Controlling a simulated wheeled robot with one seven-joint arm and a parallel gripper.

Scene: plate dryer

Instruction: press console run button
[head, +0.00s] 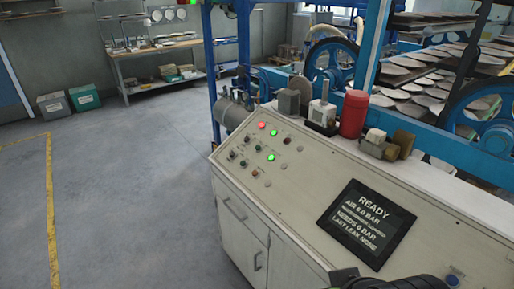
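The console (310,180) is a pale cabinet with a sloping top. Its left end carries a cluster of small buttons and lamps (262,150). One red lamp (262,125) and two green lamps, one nearer (271,157) and one farther (274,132), are lit. The labels are too small to read, so I cannot tell which one is the run button. A dark screen (366,223) on the right reads "READY", an air pressure in bar, "NEEDS 6 BAR" and "LAST LEAK NONE". A dark part of my arm shows at the bottom edge, below the screen; my gripper's fingers are out of view.
A red cylinder (353,114) and several small fittings stand along the console's back edge. Behind is a blue machine frame with wheels (487,115) and racks of plates (425,85). A workbench (165,55) and bins (84,97) stand far left. Grey floor (120,180) left of the console is clear.

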